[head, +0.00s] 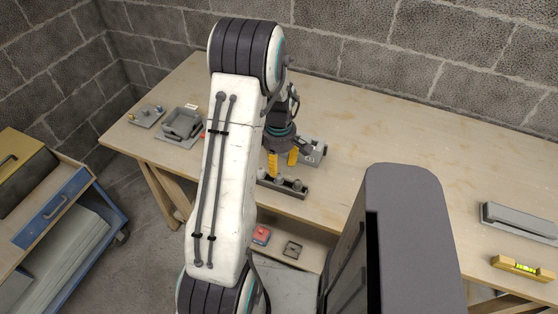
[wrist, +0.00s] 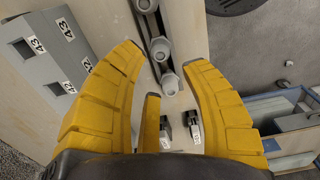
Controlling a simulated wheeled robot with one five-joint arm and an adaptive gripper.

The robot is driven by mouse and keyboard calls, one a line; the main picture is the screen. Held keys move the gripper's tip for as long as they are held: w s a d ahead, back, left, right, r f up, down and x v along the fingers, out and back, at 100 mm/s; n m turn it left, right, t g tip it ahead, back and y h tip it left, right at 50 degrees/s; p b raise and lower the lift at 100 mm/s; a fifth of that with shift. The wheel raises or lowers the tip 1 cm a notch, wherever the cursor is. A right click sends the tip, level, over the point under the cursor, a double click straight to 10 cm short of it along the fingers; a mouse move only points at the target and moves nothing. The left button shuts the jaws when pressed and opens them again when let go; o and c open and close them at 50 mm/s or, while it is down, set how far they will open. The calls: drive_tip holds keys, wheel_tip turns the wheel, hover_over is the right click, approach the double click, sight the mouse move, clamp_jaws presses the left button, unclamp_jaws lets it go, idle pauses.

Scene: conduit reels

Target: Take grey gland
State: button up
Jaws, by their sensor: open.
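Several grey glands stand in a row in a dark narrow holder (head: 290,191) near the table's front edge; one gland (head: 280,180) shows in the head view. In the wrist view, a grey gland (wrist: 160,48) and another (wrist: 168,83) lie between the yellow fingertips, with a third gland (wrist: 145,5) at the top edge. My gripper (head: 283,166) points down just above and behind the holder. It also shows in the wrist view (wrist: 162,58), fingers spread wide and holding nothing. I cannot tell whether any finger touches a gland.
A grey block (head: 314,151) with labels stands close behind my gripper. A grey tray (head: 183,123) and small plate (head: 147,116) are at the left of the table (head: 400,140). A grey channel (head: 520,218) and yellow level (head: 518,266) lie at right. A blue cart (head: 60,205) stands left.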

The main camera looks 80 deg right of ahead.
sight(279, 175)
drive_tip(key=shift+f+b, duration=2.4)
drive_tip(key=shift+f, duration=0.9)
drive_tip(key=shift+o, duration=0.3)
clamp_jaws()
drive_tip(key=shift+r+p, duration=0.7)
drive_tip(key=shift+r, duration=0.45)
drive_tip(key=shift+r+p, duration=0.65)
drive_tip(key=shift+r, duration=0.3)
